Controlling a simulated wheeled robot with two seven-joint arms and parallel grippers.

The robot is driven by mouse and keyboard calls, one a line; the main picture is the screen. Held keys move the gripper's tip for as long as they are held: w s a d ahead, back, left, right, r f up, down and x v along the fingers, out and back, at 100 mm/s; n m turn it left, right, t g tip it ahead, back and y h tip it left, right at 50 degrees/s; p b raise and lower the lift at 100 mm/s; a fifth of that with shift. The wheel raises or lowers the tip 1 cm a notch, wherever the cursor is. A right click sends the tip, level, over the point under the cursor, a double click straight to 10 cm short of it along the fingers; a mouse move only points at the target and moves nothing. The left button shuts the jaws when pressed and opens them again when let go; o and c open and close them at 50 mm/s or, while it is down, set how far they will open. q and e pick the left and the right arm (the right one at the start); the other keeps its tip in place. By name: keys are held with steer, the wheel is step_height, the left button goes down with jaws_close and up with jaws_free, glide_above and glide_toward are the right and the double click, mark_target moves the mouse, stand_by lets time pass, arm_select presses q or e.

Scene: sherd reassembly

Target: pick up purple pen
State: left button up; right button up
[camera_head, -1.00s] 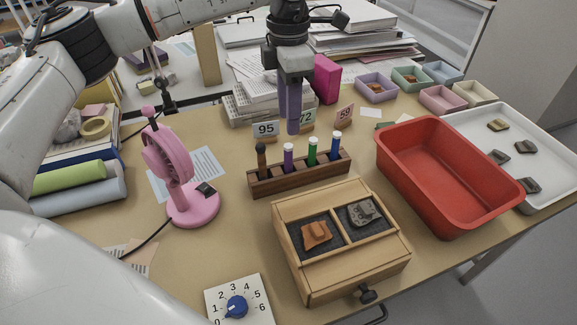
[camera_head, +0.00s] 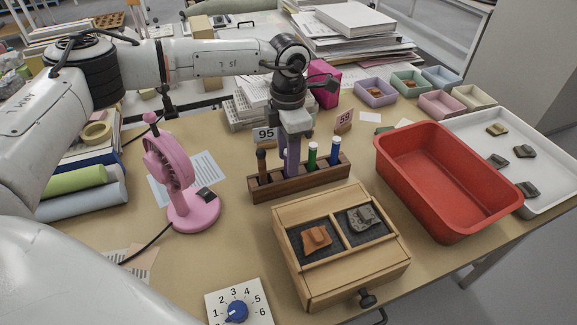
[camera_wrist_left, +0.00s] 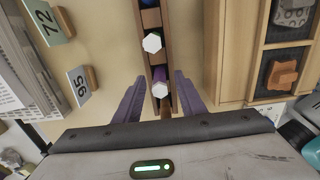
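The purple pen (camera_wrist_left: 160,82) stands upright in the wooden pen rack (camera_head: 300,183), its pale hexagonal end facing the left wrist camera. My left gripper (camera_head: 292,165) is lowered over the rack, pointing down. In the left wrist view its two fingers (camera_wrist_left: 160,92) are apart, one on each side of the purple pen, with gaps visible between them and the pen. In the head view the fingers mostly hide the pen. My right gripper is not in view.
The rack also holds a green pen (camera_head: 312,156), a blue pen (camera_head: 335,151) and a dark brown one (camera_head: 262,162). A pink fan (camera_head: 170,165) stands to the left, a wooden box (camera_head: 338,270) in front, and a red tub (camera_head: 440,175) to the right.

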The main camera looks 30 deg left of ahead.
arm_select(q)
jaws_close()
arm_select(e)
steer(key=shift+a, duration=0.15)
